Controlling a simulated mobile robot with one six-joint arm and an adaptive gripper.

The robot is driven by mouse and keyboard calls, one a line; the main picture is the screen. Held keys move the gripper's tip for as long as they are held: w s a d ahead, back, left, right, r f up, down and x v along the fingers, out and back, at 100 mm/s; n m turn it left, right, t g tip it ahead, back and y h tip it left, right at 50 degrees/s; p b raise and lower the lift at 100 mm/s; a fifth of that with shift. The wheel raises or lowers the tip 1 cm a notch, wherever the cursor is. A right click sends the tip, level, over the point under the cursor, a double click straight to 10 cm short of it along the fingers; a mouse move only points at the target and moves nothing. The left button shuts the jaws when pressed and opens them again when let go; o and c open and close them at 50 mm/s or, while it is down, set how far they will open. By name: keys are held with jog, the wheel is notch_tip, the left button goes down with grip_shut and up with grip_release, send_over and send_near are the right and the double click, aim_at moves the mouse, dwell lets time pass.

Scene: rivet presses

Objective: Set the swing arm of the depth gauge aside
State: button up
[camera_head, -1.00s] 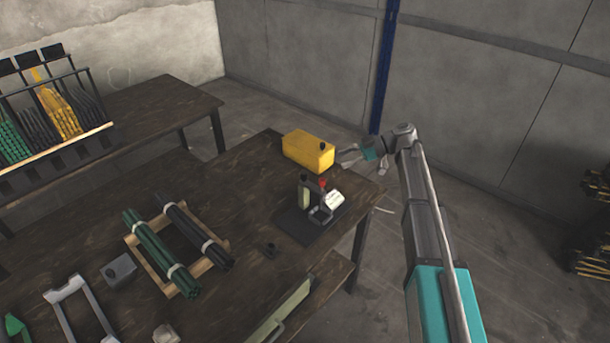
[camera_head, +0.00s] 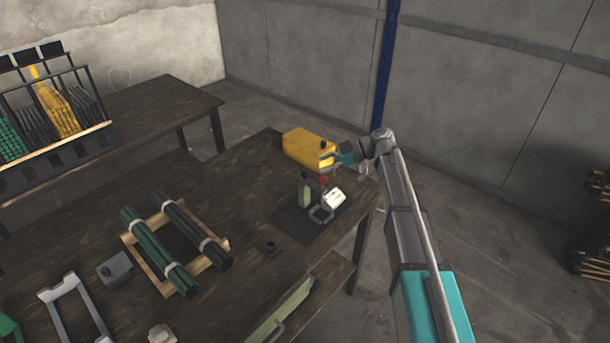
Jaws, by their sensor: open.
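A small device, apparently the depth gauge (camera_head: 304,193), stands on a dark base plate (camera_head: 293,225) near the right end of the wooden table. It has a pale green upright part, a white block (camera_head: 335,197), a grey bracket (camera_head: 320,214) and a small red part (camera_head: 324,180). Which part is the swing arm is too small to tell. My gripper (camera_head: 328,166) is open just behind and above the red part, in front of the yellow box. It looks apart from the device, but the exact gap cannot be told.
The yellow box (camera_head: 303,147) with a black knob stands right behind my gripper. Green rods (camera_head: 158,250) and dark rods (camera_head: 192,230) lie on a wooden frame to the left. A small dark block (camera_head: 270,248) lies left of the base plate. The table's middle is fairly clear.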

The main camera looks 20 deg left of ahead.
aim_at(304, 170)
jog(key=b+x, duration=0.2)
jog(key=x, duration=0.4)
jog(key=shift+a+f, duration=0.15)
jog(key=shift+a, duration=0.1)
grip_shut()
jog(key=shift+s, duration=0.1)
